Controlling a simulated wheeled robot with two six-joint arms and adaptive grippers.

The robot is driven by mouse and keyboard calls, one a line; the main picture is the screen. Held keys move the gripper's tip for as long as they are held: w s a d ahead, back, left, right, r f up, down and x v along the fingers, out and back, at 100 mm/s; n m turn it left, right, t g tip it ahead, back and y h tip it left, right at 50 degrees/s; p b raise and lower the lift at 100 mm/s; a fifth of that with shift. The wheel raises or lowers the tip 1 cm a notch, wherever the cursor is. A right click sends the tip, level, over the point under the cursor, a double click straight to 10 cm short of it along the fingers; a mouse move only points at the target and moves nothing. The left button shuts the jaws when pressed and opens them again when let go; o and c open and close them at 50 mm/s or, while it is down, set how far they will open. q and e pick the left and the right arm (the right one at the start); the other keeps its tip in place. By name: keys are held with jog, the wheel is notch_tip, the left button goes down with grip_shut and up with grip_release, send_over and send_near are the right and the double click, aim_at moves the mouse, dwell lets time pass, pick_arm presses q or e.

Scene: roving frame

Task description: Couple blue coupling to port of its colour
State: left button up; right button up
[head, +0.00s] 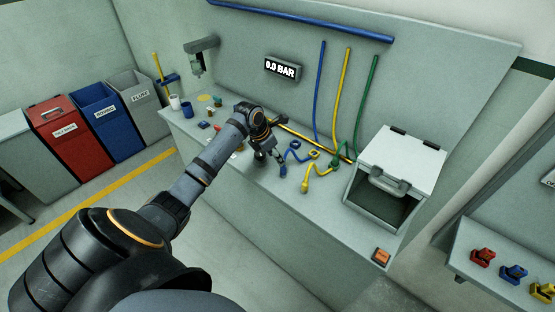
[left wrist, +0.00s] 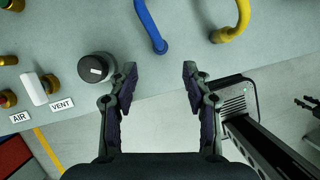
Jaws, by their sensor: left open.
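My left gripper (head: 267,150) is over the bench's front part. In the left wrist view the left gripper (left wrist: 160,75) is open, with nothing between its fingers. The coupling itself is not clearly distinguishable.
A yellow hose (head: 318,178) lies right of the blue one, and a green hose (head: 347,158) beyond it. An open-fronted box (head: 376,215) stands at the bench's right. A black knob (left wrist: 97,68) is left of the fingers in the left wrist view. Bins (head: 95,115) stand left.

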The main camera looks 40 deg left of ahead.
aim_at(283, 167)
pick_arm(q)
jog(key=x, duration=1)
jog(key=shift+s+p, duration=0.1)
jog(key=shift+p, duration=0.25)
jog(key=shift+c, duration=0.4)
grip_shut()
jog(key=shift+r+p, duration=0.7)
jog(key=shift+p, duration=0.15)
notch_tip(283, 167, up, 4)
jog(key=p, duration=0.5)
jog(key=shift+f, duration=0.15)
jog(key=shift+d, duration=0.1)
